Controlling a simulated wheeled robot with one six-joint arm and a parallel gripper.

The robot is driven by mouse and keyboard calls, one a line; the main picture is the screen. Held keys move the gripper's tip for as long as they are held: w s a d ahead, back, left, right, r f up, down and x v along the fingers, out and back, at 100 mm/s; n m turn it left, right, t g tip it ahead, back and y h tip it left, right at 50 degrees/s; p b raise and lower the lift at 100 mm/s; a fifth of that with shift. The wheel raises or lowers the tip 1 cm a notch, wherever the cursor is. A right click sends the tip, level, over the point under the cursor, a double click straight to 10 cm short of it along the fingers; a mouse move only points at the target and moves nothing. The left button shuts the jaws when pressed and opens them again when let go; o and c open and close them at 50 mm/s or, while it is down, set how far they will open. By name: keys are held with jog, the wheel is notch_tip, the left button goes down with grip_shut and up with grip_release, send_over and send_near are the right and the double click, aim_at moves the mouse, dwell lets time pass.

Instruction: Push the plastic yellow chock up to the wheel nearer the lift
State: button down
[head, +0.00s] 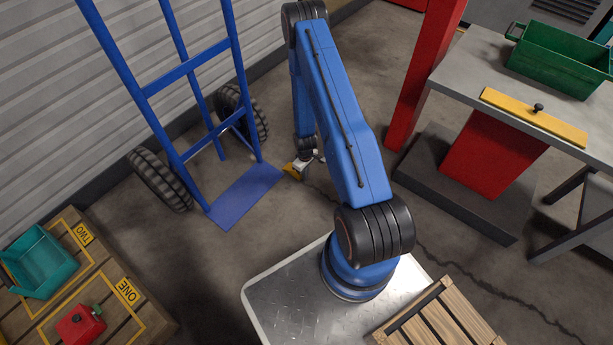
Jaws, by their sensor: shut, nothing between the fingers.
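The yellow chock (292,172) is small and sits on the concrete floor, just right of the blue hand truck's toe plate (243,196). The hand truck (187,68) stands against the wall with two black wheels. Its right wheel (262,122) is on the side of the red post (424,75) and the red-based grey table; a gap of floor lies between it and the chock. Its left wheel (160,180) is farther off. My gripper (307,163) is low at the floor, shut, right beside the chock; its fingertips are small and partly hidden, and I cannot tell if they touch.
At right, the grey table (465,62) holds a green bin (560,62) and a yellow plate with a black knob (533,117). At lower left, a wooden pallet (140,312) carries a teal bin (40,260) and a red can (80,325). Floor around the chock is clear.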

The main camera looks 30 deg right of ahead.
jog(key=w+a, duration=0.2)
jog(key=w, duration=0.3)
jog(key=w+a, duration=0.2)
jog(key=w, duration=0.3)
jog(key=w+a, duration=0.1)
jog(key=w, duration=0.5)
jog(key=shift+w+a, duration=0.1)
jog(key=shift+a, duration=0.3)
